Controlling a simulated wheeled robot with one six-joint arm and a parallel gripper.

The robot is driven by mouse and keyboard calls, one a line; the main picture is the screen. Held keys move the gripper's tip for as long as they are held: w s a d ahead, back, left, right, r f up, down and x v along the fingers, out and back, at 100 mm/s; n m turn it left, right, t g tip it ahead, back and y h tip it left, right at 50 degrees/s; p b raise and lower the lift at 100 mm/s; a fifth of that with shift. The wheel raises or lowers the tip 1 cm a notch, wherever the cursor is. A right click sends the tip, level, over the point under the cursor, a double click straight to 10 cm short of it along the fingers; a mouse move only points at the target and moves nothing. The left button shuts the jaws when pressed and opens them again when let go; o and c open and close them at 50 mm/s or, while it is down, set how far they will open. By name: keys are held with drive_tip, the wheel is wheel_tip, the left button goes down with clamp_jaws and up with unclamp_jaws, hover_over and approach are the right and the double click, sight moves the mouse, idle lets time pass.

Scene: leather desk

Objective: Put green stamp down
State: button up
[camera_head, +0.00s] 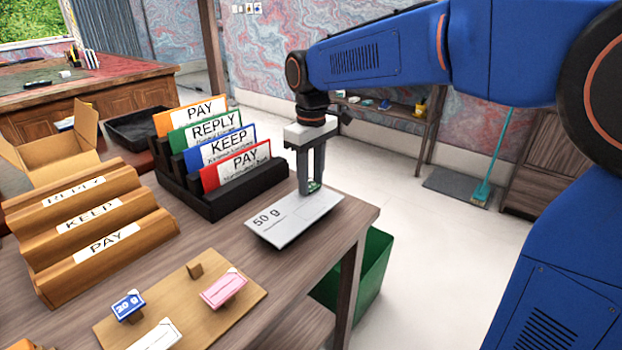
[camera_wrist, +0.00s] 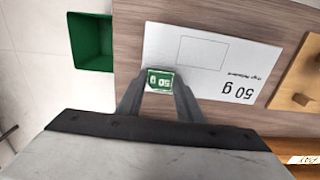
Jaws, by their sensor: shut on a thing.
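My gripper (camera_head: 311,187) is shut on a small green stamp (camera_wrist: 160,80), which shows between the two fingertips in the wrist view. In the head view only a bit of the stamp's green (camera_head: 313,186) shows at the fingertips. The gripper points down over the far right part of a white card marked 50 g (camera_head: 287,225). The card lies on the wooden desk and also shows in the wrist view (camera_wrist: 215,62). I cannot tell whether the stamp touches the card.
A wooden board (camera_head: 250,296) in front holds a blue 20 g stamp (camera_head: 127,305) and a pink stamp (camera_head: 223,291). A black rack (camera_head: 235,203) with coloured folders stands behind. Wooden sorters (camera_head: 95,245) are at left. A green bin (camera_head: 372,270) stands beside the desk.

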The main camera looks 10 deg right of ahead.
sight(312, 186)
drive_tip(key=shift+f, duration=0.3)
drive_tip(key=shift+s+f, duration=0.2)
drive_tip(key=shift+f, duration=0.3)
drive_tip(key=o, duration=0.9)
drive_tip(key=shift+w+r, duration=0.1)
drive_tip(key=shift+r, duration=0.4)
drive_tip(key=shift+o, duration=0.3)
wheel_tip(312, 186, up, 12)
drive_tip(key=shift+r, duration=0.2)
drive_tip(key=s+d+f+m+t, duration=0.1)
drive_tip(key=s+d+f+m, duration=0.15)
drive_tip(key=s+d, duration=0.55)
drive_tip(key=s+d+f+m+t, duration=0.3)
drive_tip(key=s+d+f+m, duration=0.3)
drive_tip(key=s+d+f, duration=0.8)
drive_tip(key=s+f, duration=0.2)
drive_tip(key=s, duration=0.1)
drive_tip(key=shift+s+f+t, duration=0.15)
drive_tip(key=shift+t, duration=0.25)
